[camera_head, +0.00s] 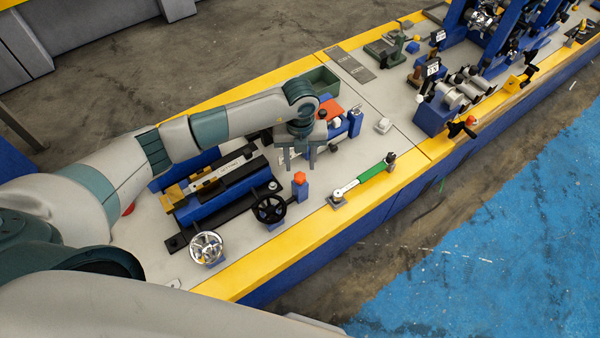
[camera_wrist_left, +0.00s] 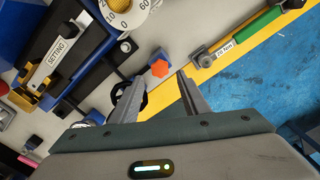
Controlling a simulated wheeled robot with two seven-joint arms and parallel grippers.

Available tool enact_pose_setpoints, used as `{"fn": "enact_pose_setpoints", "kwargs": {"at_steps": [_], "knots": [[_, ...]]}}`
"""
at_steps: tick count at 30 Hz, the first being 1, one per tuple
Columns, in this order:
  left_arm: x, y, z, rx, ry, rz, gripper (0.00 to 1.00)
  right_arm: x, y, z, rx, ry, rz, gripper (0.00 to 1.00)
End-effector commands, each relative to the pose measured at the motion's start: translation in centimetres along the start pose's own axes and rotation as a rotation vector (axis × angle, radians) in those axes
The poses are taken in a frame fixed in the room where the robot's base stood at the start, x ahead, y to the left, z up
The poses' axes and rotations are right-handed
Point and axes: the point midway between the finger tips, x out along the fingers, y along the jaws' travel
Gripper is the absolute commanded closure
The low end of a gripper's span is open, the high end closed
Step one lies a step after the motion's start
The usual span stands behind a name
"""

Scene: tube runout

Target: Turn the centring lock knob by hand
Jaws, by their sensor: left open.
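An orange lobed knob (camera_head: 299,177) stands on a small blue block near the bench's front yellow edge; it fits the centring lock knob, though I see no label on it. In the left wrist view the knob (camera_wrist_left: 159,68) shows between and beyond my fingertips. My left gripper (camera_head: 299,167) points down, open and empty, just behind the knob in the head view. Its two fingers also show in the wrist view (camera_wrist_left: 159,77), apart, with nothing between them. I cannot tell the exact height gap to the knob. My right gripper is out of view.
A black handwheel (camera_head: 270,208) stands left of the knob, with a chrome handwheel (camera_head: 206,247) farther left. A green-handled torque wrench (camera_head: 370,174) lies to the right. A dial (camera_wrist_left: 127,15) and a setting bar (camera_wrist_left: 60,58) are close by. Bare bench top (camera_head: 330,185) lies between knob and wrench.

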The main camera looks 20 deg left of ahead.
Motion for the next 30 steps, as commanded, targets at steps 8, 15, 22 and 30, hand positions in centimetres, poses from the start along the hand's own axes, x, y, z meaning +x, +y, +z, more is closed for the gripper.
{"fn": "enact_pose_setpoints", "kwargs": {"at_steps": [8,15,22,30], "knots": [[3.2,0.0,0.0,0.001,0.000,0.001,0.58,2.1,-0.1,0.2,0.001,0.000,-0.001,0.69],[5.5,0.0,0.0,-0.001,0.000,0.000,0.58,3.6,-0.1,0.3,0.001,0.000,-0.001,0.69],[5.5,0.0,0.0,0.000,-0.001,0.000,0.58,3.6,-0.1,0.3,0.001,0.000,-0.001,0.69],[5.6,0.0,0.0,0.000,-0.001,0.000,0.58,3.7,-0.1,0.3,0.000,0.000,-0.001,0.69]]}}
